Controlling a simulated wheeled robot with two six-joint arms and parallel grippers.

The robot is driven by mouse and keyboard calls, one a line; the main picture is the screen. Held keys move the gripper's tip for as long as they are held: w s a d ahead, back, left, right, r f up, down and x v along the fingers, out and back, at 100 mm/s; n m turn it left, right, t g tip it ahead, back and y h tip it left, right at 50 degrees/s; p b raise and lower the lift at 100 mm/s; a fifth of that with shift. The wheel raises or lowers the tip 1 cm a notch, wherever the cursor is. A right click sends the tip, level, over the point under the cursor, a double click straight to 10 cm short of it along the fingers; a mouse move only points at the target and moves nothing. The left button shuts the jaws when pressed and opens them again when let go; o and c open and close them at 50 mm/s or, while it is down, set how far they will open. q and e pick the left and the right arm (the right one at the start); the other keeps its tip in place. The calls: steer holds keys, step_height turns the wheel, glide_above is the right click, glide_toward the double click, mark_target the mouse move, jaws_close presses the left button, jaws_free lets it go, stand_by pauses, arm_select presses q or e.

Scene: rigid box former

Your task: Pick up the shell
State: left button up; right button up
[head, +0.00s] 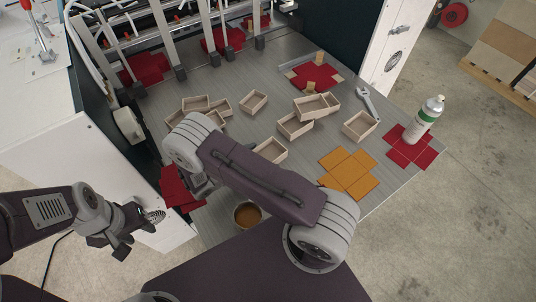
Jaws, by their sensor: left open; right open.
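Several open box shells of pale board lie scattered over the middle of the grey table (225,85). One shell (253,101) stands apart near the centre; another shell (360,125) is at the right. A shell (270,150) is partly hidden behind my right arm. A group of shells (195,104) sits at the left, and two more touch at centre right. I cannot tell which shell is meant. My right gripper (204,188) is open at the table's left front, near red blanks and partly covered by its arm. My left gripper (124,247) is open and empty, left of the table.
An orange cross-shaped blank (348,173) lies at the front right. A bottle (428,115) stands on a red blank (405,152) at the right corner. A wrench (367,104) lies behind the right shell. A brown pot (246,214) is at the front edge. Machine posts line the back.

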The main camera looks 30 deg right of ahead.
mark_target(279, 148)
steer(key=shift+d, duration=0.15)
steer(key=p+x, duration=0.1)
steer(key=x, duration=0.1)
steer(key=p+x, duration=0.1)
steer(key=x, duration=0.1)
steer(key=shift+d+r, duration=0.15)
steer(key=shift+r, duration=0.25)
steer(key=shift+w+d+f, duration=0.15)
steer(key=shift+d+f, duration=0.15)
steer(key=shift+d, duration=0.1)
steer(key=shift+a, duration=0.15)
steer(key=c, duration=1.4)
